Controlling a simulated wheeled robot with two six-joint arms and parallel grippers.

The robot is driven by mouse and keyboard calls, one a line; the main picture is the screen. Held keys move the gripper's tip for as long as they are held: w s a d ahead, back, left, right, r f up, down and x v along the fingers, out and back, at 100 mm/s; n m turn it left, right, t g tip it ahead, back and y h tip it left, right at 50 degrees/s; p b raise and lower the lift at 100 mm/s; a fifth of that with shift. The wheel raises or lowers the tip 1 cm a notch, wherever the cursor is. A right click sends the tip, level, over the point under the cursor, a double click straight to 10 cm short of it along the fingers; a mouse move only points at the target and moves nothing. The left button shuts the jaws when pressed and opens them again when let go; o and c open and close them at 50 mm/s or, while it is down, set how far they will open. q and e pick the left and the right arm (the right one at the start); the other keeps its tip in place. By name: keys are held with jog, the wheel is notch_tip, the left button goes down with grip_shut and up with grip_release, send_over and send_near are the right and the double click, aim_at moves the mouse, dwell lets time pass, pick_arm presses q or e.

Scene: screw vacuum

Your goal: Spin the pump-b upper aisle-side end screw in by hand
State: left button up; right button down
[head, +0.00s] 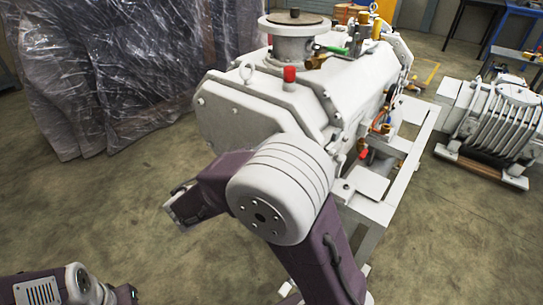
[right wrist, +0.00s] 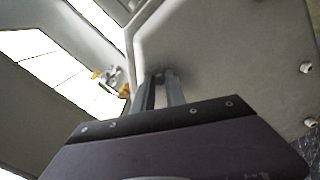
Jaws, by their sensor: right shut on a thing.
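The pump (head: 245,115) is a large pale grey machine in the middle of the head view, with its flat end plate facing me. In the right wrist view the same end plate (right wrist: 225,50) fills the upper right. My right gripper (right wrist: 161,76) has its two narrow grey fingers close together against the plate near its edge. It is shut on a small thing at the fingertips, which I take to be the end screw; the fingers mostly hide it. In the head view my right arm covers this spot. My left gripper does not show; only part of my left arm is in view.
Two other screw heads (right wrist: 306,67) show on the plate. Plastic-wrapped goods (head: 110,75) stand at left. Another grey machine (head: 500,115) sits at right.

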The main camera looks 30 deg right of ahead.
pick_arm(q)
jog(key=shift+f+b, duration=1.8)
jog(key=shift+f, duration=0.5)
pick_arm(e)
jog(key=shift+f+m, duration=0.2)
jog(key=shift+m, duration=1.2)
jog(key=c, duration=1.3)
grip_release()
jog(key=shift+r, duration=0.1)
jog(key=shift+c, duration=0.2)
